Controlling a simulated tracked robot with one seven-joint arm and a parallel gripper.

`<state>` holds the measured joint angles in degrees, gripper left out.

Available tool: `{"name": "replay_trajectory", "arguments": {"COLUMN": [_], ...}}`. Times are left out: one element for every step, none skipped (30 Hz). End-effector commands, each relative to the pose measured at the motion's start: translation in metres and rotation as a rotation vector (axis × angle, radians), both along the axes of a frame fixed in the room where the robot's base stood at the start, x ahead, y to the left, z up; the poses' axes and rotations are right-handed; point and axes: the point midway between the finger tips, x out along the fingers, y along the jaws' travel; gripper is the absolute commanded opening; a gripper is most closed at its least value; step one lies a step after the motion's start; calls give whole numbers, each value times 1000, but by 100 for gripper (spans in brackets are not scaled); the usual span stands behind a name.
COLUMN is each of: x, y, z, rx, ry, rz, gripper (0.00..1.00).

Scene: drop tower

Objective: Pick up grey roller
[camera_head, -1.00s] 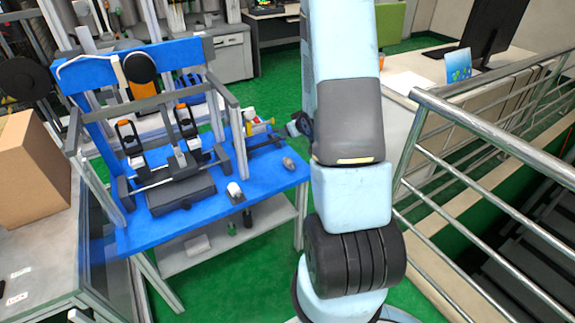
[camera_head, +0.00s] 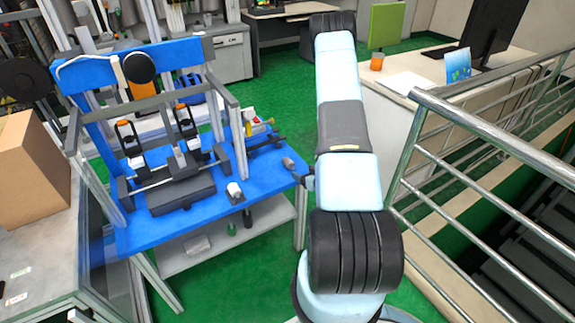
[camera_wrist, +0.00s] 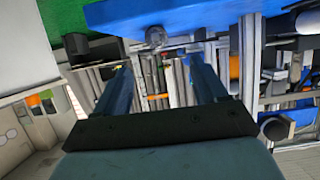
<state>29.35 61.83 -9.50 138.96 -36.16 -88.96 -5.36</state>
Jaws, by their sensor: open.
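A small grey roller (camera_head: 289,163) lies at the right edge of the blue table (camera_head: 215,218) in the head view. In the wrist view the grey roller (camera_wrist: 156,37) shows at the edge of the blue table top (camera_wrist: 185,14), beyond the fingertips and roughly centred between them. My gripper (camera_wrist: 160,68) is open and empty, with both fingers spread and apart from the roller. In the head view, my arm hides most of the gripper; a small dark part shows just right of the table's edge, close to the roller.
The drop tower's grey frame (camera_head: 228,123) stands on the table, left of the roller. A small white piece (camera_head: 234,189) and a black bar (camera_head: 262,141) are nearby on the table. A metal railing (camera_head: 480,132) is at the right.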

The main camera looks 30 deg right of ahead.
Motion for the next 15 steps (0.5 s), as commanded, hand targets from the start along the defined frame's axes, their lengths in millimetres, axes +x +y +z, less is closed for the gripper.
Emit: {"name": "replay_trajectory", "arguments": {"x": [6, 10, 17, 22, 27, 33, 38, 43, 49, 53, 57, 62, 65, 67, 70], "y": [1, 1, 1, 2, 2, 2, 2, 2, 3, 3, 3, 2, 3, 3, 3], "z": [-2, -4, -6, -8, -11, -13, -16, -18, -20, -21, -23, -25, -26, -27, -28], "rx": [0, 0, -1, -2, -2, -2, -1, -1, -2, -2, -1, -1, 0, 0, 0], "ry": [-2, -2, -2, -2, -2, -2, -1, 0, -1, -1, -1, 0, 0, 0, -1], "rz": [2, 2, 4, 4, 4, 4, 3, 4, 4, 4, 4, 3, 2, 2, 2], "gripper": [72, 72, 72, 72, 72, 72, 72, 72, 72, 72, 72, 72, 72, 72, 72]}}
